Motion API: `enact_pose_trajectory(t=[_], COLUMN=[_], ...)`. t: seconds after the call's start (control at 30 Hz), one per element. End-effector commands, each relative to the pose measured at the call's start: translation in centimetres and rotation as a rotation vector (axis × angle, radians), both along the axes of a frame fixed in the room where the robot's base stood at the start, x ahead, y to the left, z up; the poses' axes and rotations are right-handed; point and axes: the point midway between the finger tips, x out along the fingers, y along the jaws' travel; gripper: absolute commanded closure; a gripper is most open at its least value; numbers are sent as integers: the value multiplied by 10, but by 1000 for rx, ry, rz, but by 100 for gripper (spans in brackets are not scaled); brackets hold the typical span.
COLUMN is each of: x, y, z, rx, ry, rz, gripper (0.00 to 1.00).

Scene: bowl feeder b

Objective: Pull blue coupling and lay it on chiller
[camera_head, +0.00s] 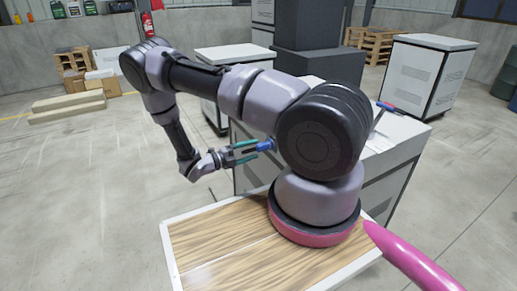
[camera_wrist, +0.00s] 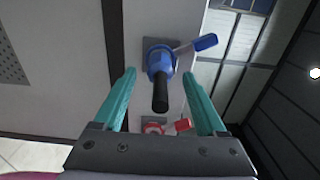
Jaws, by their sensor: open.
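The blue coupling (camera_wrist: 158,62) sits on a grey plate on the side of a white cabinet (camera_head: 389,150) in the wrist view. Its black stem points toward my gripper, and a blue lever (camera_wrist: 205,42) stands out to its right. Which cabinet is the chiller cannot be told.
A red-handled valve (camera_wrist: 182,125) sits below the blue coupling on the same face. A red and blue piece (camera_head: 388,107) stands on the cabinet's top. More white cabinets stand behind (camera_head: 235,54) and at the right (camera_head: 428,72).

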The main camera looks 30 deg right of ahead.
Motion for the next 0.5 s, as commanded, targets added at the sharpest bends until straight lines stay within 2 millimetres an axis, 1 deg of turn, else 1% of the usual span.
enact_pose_trajectory(t=[0.03, 0.2, 0.3, 0.5], x=[0, 1, 1, 1], y=[-7, -27, -34, -41], z=[0, 0, 0, 0], rx=[-1, -1, 0, 0], ry=[0, -1, 0, 0], rz=[-1, -1, -1, -1], gripper=[26, 26, 26, 26])
